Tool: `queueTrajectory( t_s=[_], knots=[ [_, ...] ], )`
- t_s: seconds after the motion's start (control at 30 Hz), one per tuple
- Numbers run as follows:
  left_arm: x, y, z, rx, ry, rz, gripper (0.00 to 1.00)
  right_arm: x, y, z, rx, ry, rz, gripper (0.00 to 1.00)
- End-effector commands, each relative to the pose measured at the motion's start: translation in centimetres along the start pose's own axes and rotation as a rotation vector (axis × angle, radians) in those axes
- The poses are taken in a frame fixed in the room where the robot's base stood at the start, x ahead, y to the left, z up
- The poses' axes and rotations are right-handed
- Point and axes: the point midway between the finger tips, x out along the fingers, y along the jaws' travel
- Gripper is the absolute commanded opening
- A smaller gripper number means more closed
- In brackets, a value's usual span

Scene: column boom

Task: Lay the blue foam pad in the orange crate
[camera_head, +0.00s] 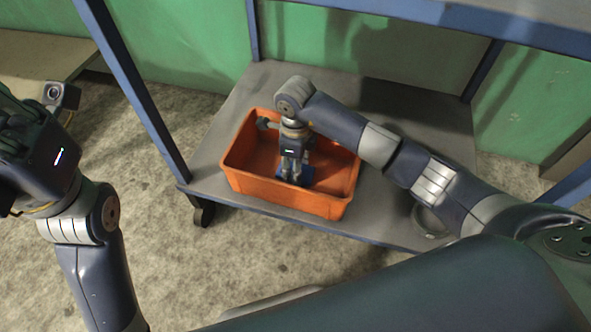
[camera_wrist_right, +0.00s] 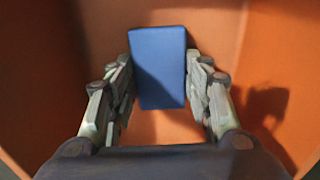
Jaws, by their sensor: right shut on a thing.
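The orange crate (camera_head: 279,194) stands on the grey lower shelf of a rack. My right gripper (camera_head: 294,178) points down inside the crate, shut on the blue foam pad (camera_head: 307,174). In the right wrist view the pad (camera_wrist_right: 158,68) sits between the two fingers of the right gripper (camera_wrist_right: 160,88), with the orange crate walls (camera_wrist_right: 278,60) around it. I cannot tell whether the pad touches the crate floor. On my left arm, at the left edge of the head view, the gripper's fingertips do not show.
The grey shelf (camera_head: 225,140) has free room behind the crate. Blue rack posts (camera_head: 135,90) and an upper shelf (camera_head: 460,14) frame the space.

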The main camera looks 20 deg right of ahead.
Motion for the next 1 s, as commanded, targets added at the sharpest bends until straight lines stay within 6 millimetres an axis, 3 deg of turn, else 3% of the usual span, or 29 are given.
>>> queueTrajectory(
  t_s=[0.43, 0.47, 0.53, 1.0],
  knots=[
    [0.10, 0.08, -0.11, 0.001, 0.008, 0.004, 0.00, 0.74, -0.04, 0.01, 0.001, -0.001, -0.001, 0.32],
    [0.21, 0.07, -0.12, 0.001, 0.010, 0.005, 0.00, 0.67, -0.04, 0.03, 0.001, -0.001, -0.001, 0.51],
    [0.24, 0.07, -0.11, 0.001, 0.009, 0.004, 0.00, 0.64, -0.02, 0.02, 0.001, -0.001, 0.000, 0.66],
    [0.70, 0.03, -0.20, 0.001, 0.014, 0.004, 0.00, -0.22, -0.02, 0.04, 0.000, -0.001, -0.001, 0.66]
  ],
)
